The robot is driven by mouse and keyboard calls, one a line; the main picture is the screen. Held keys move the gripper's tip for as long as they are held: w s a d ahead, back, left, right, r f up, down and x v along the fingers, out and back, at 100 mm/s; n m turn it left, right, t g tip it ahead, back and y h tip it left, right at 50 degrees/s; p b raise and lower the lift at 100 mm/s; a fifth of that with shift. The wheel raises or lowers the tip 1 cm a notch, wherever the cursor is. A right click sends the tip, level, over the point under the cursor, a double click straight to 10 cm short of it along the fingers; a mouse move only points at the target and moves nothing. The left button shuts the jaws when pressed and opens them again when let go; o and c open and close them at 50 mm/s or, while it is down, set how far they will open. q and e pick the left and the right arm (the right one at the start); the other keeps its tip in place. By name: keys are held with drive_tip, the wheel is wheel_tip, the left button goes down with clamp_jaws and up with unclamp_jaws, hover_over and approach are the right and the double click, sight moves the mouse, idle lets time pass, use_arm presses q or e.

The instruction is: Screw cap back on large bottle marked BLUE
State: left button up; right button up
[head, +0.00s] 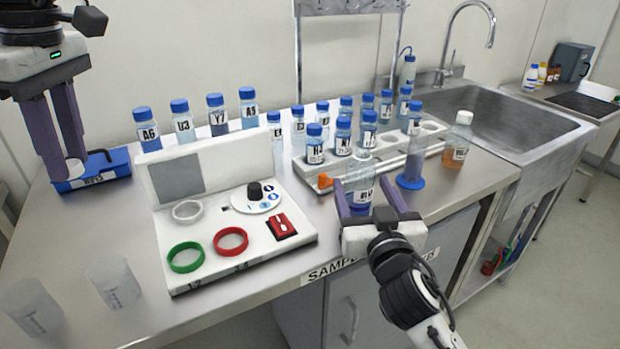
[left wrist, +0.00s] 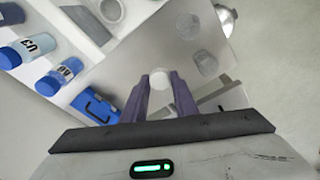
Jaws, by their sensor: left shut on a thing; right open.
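My left gripper (head: 68,170) is at the far left, raised above the bench and pointing down. It is shut on a round white cap (head: 76,168), which also shows between the fingertips in the left wrist view (left wrist: 159,79). My right gripper (head: 364,190) is at the front edge of the bench, open, with one finger on each side of a clear bottle (head: 361,168). This bottle stands upright, has no cap visible, and holds blue liquid at the bottom. Its label is partly legible and may read BLUE. The cap is well away from this bottle.
A white device with a green ring (head: 186,257) and a red ring (head: 231,241) stands between the grippers. Blue-capped bottles stand behind it and in a rack (head: 426,152). A white-capped orange bottle (head: 457,142) is at right. Two beakers (head: 114,282) stand front left. A blue box (head: 112,163) lies behind the left gripper.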

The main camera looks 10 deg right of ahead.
sight(355, 169)
drive_tip(key=shift+w, duration=0.7)
use_arm(q)
drive_tip(key=shift+r+p, duration=0.35)
use_arm(e)
drive_tip(key=shift+w+d, duration=0.15)
drive_tip(key=shift+w, duration=2.45)
drive_tip(key=shift+r, duration=0.1)
drive_tip(key=c, duration=1.2)
drive_tip(key=shift+o, duration=0.2)
drive_tip(key=shift+r, duration=0.15)
use_arm(q)
drive_tip(key=shift+r+p, duration=0.7)
use_arm(e)
wheel_tip(355, 169, up, 10)
